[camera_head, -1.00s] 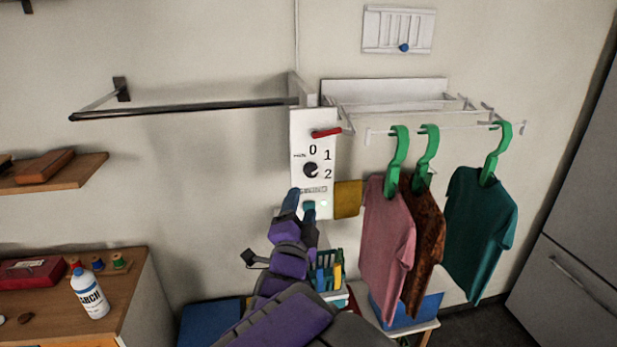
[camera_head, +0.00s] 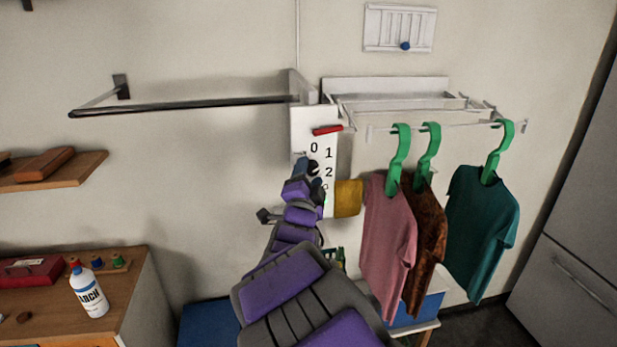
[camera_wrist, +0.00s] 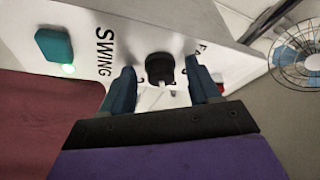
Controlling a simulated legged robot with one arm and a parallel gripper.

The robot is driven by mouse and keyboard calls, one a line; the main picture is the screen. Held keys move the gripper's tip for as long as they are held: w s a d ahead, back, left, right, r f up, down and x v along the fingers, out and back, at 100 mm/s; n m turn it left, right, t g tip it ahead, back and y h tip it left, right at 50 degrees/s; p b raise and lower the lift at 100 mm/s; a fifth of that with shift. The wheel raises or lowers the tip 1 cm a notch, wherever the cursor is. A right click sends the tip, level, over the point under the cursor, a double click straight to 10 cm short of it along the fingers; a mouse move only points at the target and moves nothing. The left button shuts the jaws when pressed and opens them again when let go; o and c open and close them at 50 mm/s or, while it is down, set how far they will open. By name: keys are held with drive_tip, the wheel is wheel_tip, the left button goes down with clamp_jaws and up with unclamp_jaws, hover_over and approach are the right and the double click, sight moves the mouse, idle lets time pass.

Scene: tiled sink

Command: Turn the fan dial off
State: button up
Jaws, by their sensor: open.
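The fan dial is a black round knob (camera_wrist: 160,68) on a white panel. In the wrist view it lies between and just beyond my two fingertips. In the head view the dial (camera_head: 313,168) is partly covered by my gripper (camera_head: 308,170), with the numbers 0, 1 and 2 beside it on the white panel (camera_head: 327,205). My gripper (camera_wrist: 160,85) is open, a blue finger on each side of the dial. I cannot tell whether a finger touches it. The dial's pointer setting is not clear.
A teal swing button (camera_wrist: 54,45) with a green light sits left in the wrist view. A red lever (camera_head: 327,130) is above the dial. A yellow cloth (camera_head: 348,198) and a pink shirt (camera_head: 388,235) hang to the right. A wall rail (camera_head: 190,107) extends left.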

drive_tip(key=shift+d, duration=0.15)
drive_tip(key=shift+d, duration=0.15)
drive_tip(key=c, duration=1)
drive_tip(key=shift+f, duration=0.1)
drive_tip(key=n, duration=0.2)
drive_tip(key=n+t+y+b, duration=0.1)
drive_tip(key=n, duration=0.1)
drive_tip(key=shift+d+f, duration=0.1)
drive_tip(key=shift+f, duration=0.1)
drive_tip(key=n+y, duration=0.2)
drive_tip(key=n, duration=0.1)
drive_tip(key=shift+d+f+n+t, duration=0.1)
drive_tip(key=shift+n+t, duration=0.2)
drive_tip(key=shift+n, duration=0.1)
drive_tip(key=n+y, duration=0.1)
drive_tip(key=n, duration=0.2)
drive_tip(key=n+y, duration=0.2)
drive_tip(key=n, duration=0.1)
drive_tip(key=shift+d, duration=0.15)
drive_tip(key=shift+r+n+y+p, duration=0.25)
drive_tip(key=shift+n+y, duration=0.55)
drive_tip(key=shift+n, duration=0.4)
